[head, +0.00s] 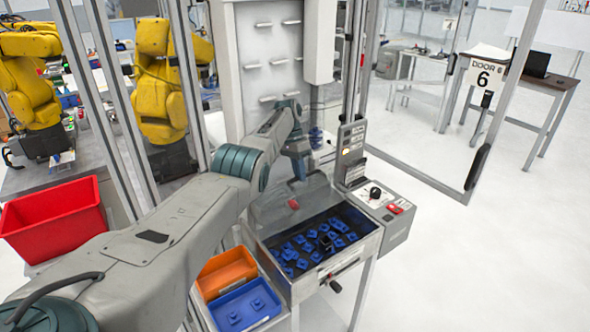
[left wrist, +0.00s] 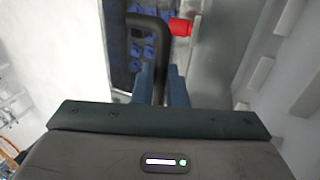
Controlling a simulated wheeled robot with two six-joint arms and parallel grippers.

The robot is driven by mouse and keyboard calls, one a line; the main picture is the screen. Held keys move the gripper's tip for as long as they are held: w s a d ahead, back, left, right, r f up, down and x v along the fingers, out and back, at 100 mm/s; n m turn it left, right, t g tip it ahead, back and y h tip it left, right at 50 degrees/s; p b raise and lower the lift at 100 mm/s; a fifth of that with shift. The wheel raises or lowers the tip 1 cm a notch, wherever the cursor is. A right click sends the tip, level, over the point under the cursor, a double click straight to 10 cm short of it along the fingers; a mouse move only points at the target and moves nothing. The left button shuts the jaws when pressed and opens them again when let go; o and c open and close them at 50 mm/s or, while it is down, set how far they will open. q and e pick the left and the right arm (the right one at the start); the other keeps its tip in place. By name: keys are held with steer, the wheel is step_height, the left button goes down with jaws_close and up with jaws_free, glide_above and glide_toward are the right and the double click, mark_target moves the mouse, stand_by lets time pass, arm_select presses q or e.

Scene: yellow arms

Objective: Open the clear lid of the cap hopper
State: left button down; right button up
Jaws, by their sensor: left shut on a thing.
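The cap hopper (head: 373,246) is a grey metal bin with blue caps (head: 318,243) lying inside. Its clear lid (head: 268,207) looks tilted up at the back of the bin, over a small red part (head: 293,204); its exact angle is hard to tell. My left gripper (head: 299,172) is at the upper edge of the lid. In the left wrist view its blue fingers (left wrist: 160,80) are shut on a black bent handle (left wrist: 148,22), with the red part and blue caps beyond. My right gripper is not in view.
A control box (head: 385,212) with buttons stands right of the hopper. An orange bin (head: 227,272) and a blue bin (head: 246,305) sit at its left. Frame posts and an open door (head: 490,75) flank the cell. A red crate (head: 55,220) stands far left.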

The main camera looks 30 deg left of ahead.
arm_select(q)
steer(key=shift+s+d+f, duration=0.25)
steer(key=shift+f, duration=0.15)
steer(key=c, duration=1.5)
jaws_free()
steer(key=shift+w+a, duration=0.1)
steer(key=shift+w, duration=0.05)
steer(key=shift+o, duration=0.2)
steer(key=shift+w+r, duration=0.1)
steer(key=shift+w, duration=0.1)
steer(key=shift+r, duration=0.1)
